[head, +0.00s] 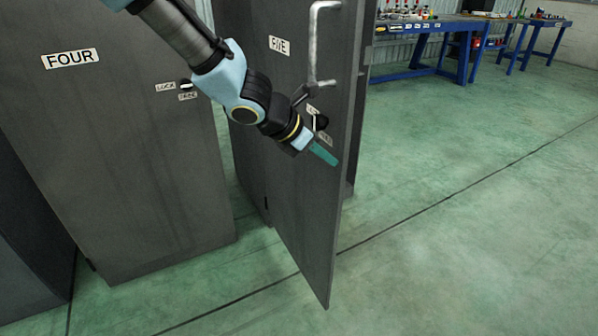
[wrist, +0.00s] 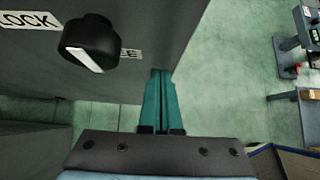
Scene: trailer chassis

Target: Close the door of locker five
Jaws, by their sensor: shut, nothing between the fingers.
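The door of locker five (head: 290,185) is dark grey and stands ajar, swung out toward me, with a "FIVE" label (head: 279,45) and a vertical metal handle (head: 313,50). My gripper (head: 324,154) is shut and empty, in front of the door's outer face below the handle and near its free edge. In the wrist view my teal fingers (wrist: 161,100) are together beside the door (wrist: 150,40); I cannot tell if they touch it. A black lock knob (wrist: 90,40) with a white stripe shows at the upper left there. The locker's inside is mostly hidden behind the door.
Locker four (head: 120,150) stands shut at the left, with its own small lock knob (head: 186,83). Blue workbenches (head: 425,40) with tools stand at the back right. The green floor (head: 470,200) to the right of the door is clear.

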